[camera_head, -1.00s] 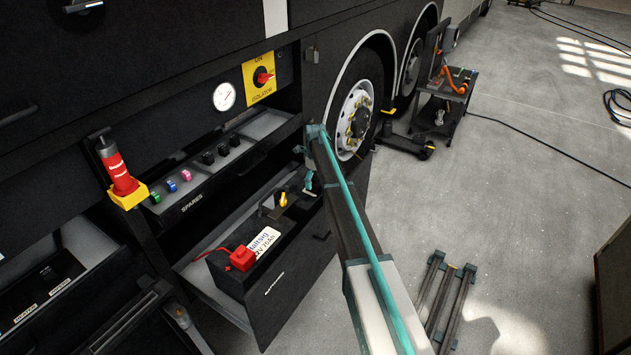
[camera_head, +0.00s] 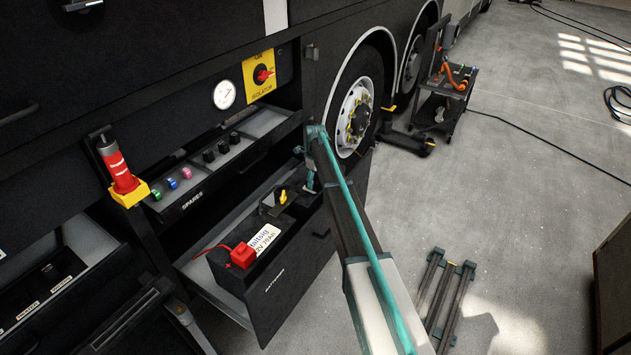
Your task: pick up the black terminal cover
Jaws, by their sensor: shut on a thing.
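The battery (camera_head: 268,268) stands in the open lower drawer, with a red terminal cover (camera_head: 243,255) on its near end and a white label on top. My gripper (camera_head: 310,186) points down over the far end of this drawer, right of the yellow knob. It is shut on a small dark thing, which I take to be the black terminal cover (camera_head: 309,192); its outline is hard to make out against the dark drawer. My teal and white arm hides part of the drawer's right side.
The spares drawer (camera_head: 190,203) above is open, with several coloured and black caps. The isolator switch (camera_head: 263,75) and gauge are behind. A cart (camera_head: 442,105) and a rack (camera_head: 440,300) stand on the floor at right.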

